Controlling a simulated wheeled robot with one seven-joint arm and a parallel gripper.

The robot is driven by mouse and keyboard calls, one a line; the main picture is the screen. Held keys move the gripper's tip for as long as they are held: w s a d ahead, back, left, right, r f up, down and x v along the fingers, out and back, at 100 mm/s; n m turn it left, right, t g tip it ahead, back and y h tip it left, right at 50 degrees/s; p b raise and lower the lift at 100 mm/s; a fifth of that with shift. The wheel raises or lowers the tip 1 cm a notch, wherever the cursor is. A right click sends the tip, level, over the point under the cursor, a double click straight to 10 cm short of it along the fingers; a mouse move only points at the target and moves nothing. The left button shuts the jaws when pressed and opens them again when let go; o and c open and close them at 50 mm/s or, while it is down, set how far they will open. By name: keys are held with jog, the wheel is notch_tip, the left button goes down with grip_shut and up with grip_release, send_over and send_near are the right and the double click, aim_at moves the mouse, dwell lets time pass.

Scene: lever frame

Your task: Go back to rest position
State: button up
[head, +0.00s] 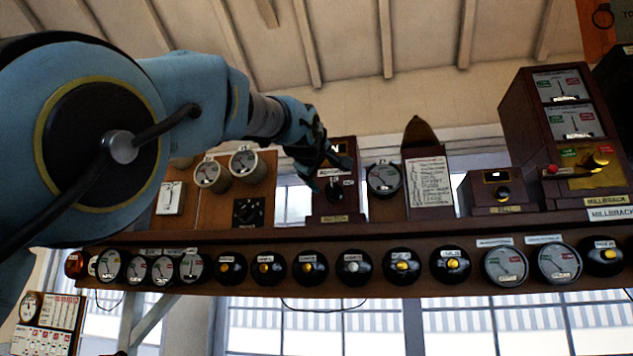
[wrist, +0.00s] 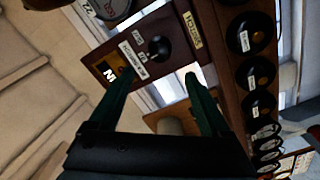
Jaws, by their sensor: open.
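My gripper (head: 322,160) is raised in front of a dark wooden instrument box with a black knob in the head view. In the wrist view, my gripper (wrist: 160,88) has its two dark green fingers spread apart with nothing between them. The instrument box (wrist: 178,50) with its round black knob (wrist: 159,47) lies beyond the fingertips and tilted in that view. The same box (head: 343,205) stands on the shelf in the head view, its upper part partly covered by my gripper. I cannot tell whether a fingertip touches it.
A long wooden shelf (head: 380,233) carries instruments, with a row of black round knobs and dials along its front. A round dial (head: 383,178) and a paper-fronted box (head: 428,182) stand right of my gripper. A tall Millbrack cabinet (head: 570,150) stands far right. Open air lies above the shelf.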

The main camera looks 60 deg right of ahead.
jog(key=w+a+f+n+t+y, duration=0.1)
jog(key=w+a+f+y, duration=0.25)
jog(key=w+f, duration=0.65)
jog(key=w+a+f+t+y, duration=0.2)
jog(key=w+a+f, duration=0.3)
jog(key=w, duration=0.8)
jog(key=w+a+f+n+y, duration=0.1)
jog(key=w+a+f+y, duration=0.2)
jog(key=w+a+f, duration=0.55)
jog(key=w+a+f+y, duration=0.2)
jog(key=w+a+f, duration=0.4)
jog(key=a+f, duration=0.45)
jog(key=s+a+f+g+y, duration=0.1)
jog(key=a+f+g+y, duration=0.1)
jog(key=a+f, duration=0.85)
jog(key=s+a+f+g+y, duration=0.1)
jog(key=a+f+y, duration=0.2)
jog(key=a+f, duration=0.7)
jog(key=s+a+f+g, duration=0.2)
jog(key=s+a+f, duration=0.2)
jog(key=s+a, duration=0.4)
jog(key=s+a+f+g+y, duration=0.1)
jog(key=s+a+f+g, duration=0.1)
jog(key=s+a+f, duration=0.3)
jog(key=s+a, duration=0.4)
jog(key=a, duration=0.3)
jog(key=shift+s, duration=0.3)
